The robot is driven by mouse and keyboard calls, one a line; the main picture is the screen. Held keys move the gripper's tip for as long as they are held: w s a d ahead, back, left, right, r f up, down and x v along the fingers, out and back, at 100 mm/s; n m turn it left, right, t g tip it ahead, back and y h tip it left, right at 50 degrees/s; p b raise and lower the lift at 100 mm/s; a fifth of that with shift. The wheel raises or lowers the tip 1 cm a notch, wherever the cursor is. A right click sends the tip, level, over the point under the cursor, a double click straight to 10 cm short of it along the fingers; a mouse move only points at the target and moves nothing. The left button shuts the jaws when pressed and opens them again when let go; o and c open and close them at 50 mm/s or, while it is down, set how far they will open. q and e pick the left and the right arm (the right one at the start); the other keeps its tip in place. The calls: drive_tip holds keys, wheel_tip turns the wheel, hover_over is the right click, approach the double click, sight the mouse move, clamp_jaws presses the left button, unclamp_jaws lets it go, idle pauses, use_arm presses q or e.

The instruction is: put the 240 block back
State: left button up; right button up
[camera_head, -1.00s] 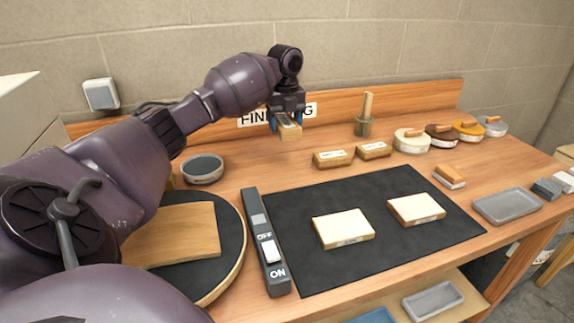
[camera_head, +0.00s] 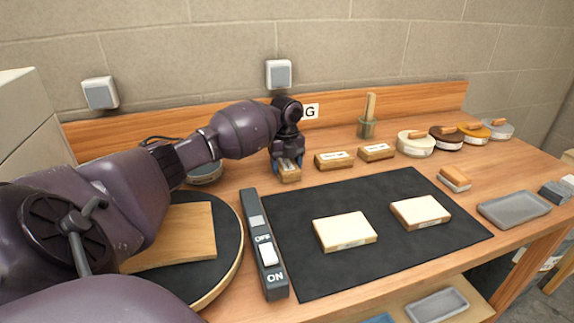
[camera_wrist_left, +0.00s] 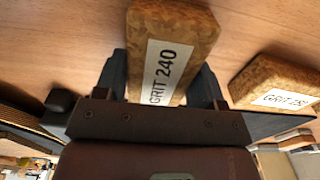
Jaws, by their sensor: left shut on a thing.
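The 240 block (camera_head: 290,176) is a small cork-brown sanding block with a white label. In the left wrist view the block (camera_wrist_left: 172,28) shows its label reading GRIT 240. My left gripper (camera_head: 287,164) is shut on it, with one finger on each side. The block is at the left end of the row of blocks at the back of the bench, at or very near the bench top; I cannot tell whether it touches. My right gripper is not in view.
Two similar labelled blocks (camera_head: 334,160) (camera_head: 376,152) stand to the right, the nearer one close by. A dark mat (camera_head: 300,215) holds two pale blocks (camera_head: 345,231) (camera_head: 420,212). A switch box (camera_head: 264,250) and round disc (camera_head: 225,240) lie in front. A bowl (camera_head: 206,175) is left, partly hidden.

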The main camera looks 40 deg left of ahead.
use_arm(q)
drive_tip(key=shift+r, duration=0.1)
drive_tip(key=o, duration=0.9)
